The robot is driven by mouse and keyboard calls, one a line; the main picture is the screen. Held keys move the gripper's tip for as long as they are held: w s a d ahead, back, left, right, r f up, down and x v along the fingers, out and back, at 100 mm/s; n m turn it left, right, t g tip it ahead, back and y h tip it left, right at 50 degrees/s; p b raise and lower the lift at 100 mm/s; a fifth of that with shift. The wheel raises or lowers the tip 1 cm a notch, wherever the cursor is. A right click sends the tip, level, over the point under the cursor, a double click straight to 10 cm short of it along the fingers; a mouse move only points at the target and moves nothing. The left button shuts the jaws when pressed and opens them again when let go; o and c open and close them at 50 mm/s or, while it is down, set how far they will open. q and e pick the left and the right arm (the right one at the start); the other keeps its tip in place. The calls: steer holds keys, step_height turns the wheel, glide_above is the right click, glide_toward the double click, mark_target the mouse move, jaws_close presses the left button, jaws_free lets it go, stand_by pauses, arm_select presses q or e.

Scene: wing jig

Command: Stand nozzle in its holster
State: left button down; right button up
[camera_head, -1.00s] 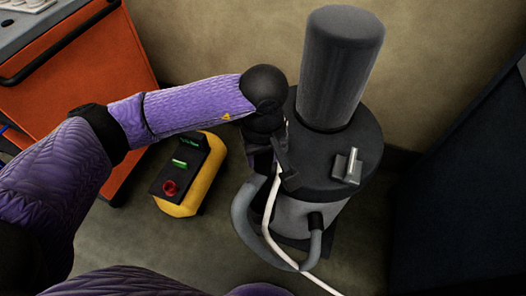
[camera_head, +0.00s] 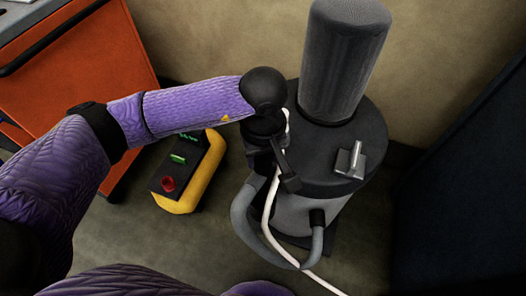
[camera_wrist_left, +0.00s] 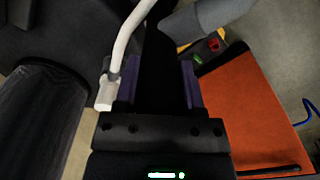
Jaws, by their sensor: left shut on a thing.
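My left gripper (camera_head: 282,168) is at the left edge of the dust extractor's dark lid (camera_head: 318,160). In the left wrist view its purple pads are shut on a black piece, the nozzle (camera_wrist_left: 161,75). A grey hose (camera_wrist_left: 208,14) runs close to the nozzle's far end; in the head view the hose (camera_head: 245,215) loops down in front of the extractor. My gripper mostly hides the nozzle in the head view. I cannot make out the holster for sure. My right gripper is not in view.
A white hose (camera_head: 268,215) passes beside my gripper; it ends in a pale fitting (camera_wrist_left: 105,92). A tall grey cylinder (camera_head: 345,60) and a metal bracket (camera_head: 350,160) stand on the lid. A yellow box (camera_head: 188,172) and an orange cabinet (camera_head: 75,80) are at left.

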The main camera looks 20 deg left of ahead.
arm_select(q)
steer(key=shift+f+b, duration=0.4)
steer(key=shift+f, duration=0.2)
steer(key=shift+c, duration=0.5)
jaws_free()
steer(key=shift+r, duration=0.1)
step_height(320, 180, up, 10)
steer(key=p, duration=0.4)
steer(key=shift+s, duration=0.15)
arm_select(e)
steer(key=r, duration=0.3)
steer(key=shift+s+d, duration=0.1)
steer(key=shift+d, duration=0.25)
arm_select(q)
steer(key=shift+d, duration=0.1)
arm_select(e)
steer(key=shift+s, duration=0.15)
